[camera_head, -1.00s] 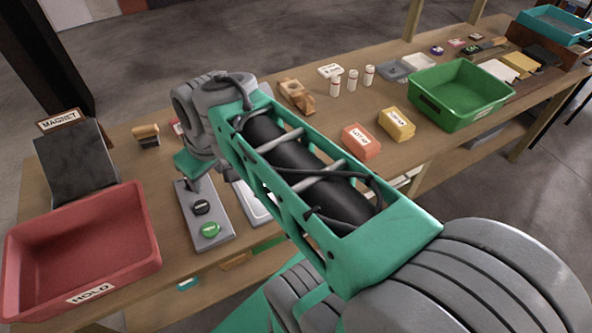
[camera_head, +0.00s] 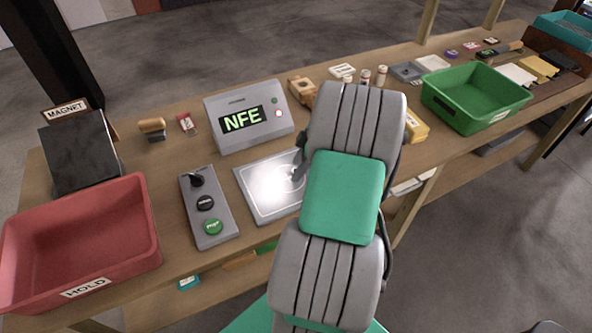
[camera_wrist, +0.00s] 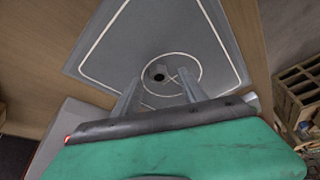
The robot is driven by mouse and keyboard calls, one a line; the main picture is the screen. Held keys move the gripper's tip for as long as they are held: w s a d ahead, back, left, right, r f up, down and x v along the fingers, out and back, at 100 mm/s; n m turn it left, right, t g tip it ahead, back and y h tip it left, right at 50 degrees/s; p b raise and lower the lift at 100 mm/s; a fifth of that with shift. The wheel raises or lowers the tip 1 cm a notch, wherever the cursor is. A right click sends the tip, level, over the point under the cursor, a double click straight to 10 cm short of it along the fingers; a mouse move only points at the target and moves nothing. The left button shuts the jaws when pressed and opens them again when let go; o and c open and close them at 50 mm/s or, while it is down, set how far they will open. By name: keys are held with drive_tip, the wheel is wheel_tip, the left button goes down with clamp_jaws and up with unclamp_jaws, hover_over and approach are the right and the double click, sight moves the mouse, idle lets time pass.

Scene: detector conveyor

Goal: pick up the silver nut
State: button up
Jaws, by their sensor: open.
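A small round grey piece with a dark centre, which looks like the silver nut (camera_wrist: 158,74), lies on the metal plate, inside a circle marked with a cross. My gripper (camera_wrist: 160,88) is open above the plate, its two fingers on either side of the nut in the wrist view. I cannot tell how high the fingertips are above it. In the head view the plate (camera_head: 255,205) lies in front of the NFE display box, and my arm hides its right side; I cannot make out the nut there.
The grey display box (camera_head: 222,137) reading NFE stands just behind the plate. A control panel (camera_head: 219,233) with buttons is to its left. The red HOLD bin (camera_head: 140,265) is at far left, the green bin (camera_head: 455,115) at right.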

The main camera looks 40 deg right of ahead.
drive_tip(key=shift+w+f, duration=0.1)
drive_tip(key=shift+f, duration=0.2)
clamp_jaws()
idle(0.4)
